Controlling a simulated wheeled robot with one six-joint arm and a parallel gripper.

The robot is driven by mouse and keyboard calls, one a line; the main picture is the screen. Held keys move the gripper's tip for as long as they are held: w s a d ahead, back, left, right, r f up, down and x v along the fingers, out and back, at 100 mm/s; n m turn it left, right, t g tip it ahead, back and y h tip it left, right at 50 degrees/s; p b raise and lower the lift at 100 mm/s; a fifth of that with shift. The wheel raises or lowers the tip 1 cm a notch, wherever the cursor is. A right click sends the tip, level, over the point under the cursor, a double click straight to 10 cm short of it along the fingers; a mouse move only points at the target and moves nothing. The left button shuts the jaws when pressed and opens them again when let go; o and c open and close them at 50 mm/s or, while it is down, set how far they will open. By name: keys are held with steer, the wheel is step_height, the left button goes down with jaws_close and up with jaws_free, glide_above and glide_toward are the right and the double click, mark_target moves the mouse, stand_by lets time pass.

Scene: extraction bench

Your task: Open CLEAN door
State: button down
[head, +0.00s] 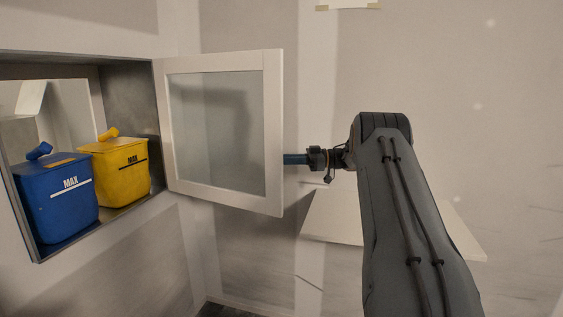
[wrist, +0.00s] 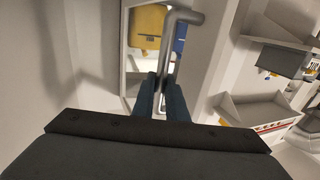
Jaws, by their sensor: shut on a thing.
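The white-framed glass door (head: 275,120) stands swung well out from the wall hatch, with its hinge side at the hatch's right edge. No CLEAN label is legible on it. My gripper (head: 296,159) is at the door's free edge, partly hidden behind the frame in the head view. In the wrist view, the blue fingers of my gripper (wrist: 157,92) are shut on a grey metal bar handle (wrist: 171,50). The handle is hidden in the head view.
Inside the open hatch (head: 130,88) stand a blue bin (head: 62,210) and a yellow bin (head: 122,172), both marked MAX. A pale shelf (head: 335,222) lies behind my arm at the right. In the wrist view, shelves with small items (wrist: 262,110) show at the right.

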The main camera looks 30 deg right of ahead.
steer(key=shift+w+a+r, duration=0.15)
steer(key=shift+a, duration=0.1)
steer(key=c, duration=1.8)
jaws_free()
steer(key=shift+w+a, duration=0.1)
steer(key=shift+a, duration=0.2)
steer(key=shift+o, duration=0.2)
steer(key=shift+s+d, duration=0.2)
steer(key=shift+d, duration=0.35)
steer(key=b+v, duration=0.1)
steer(key=v, duration=0.6)
steer(key=shift+b, duration=0.4)
steer(key=shift+d, duration=0.15)
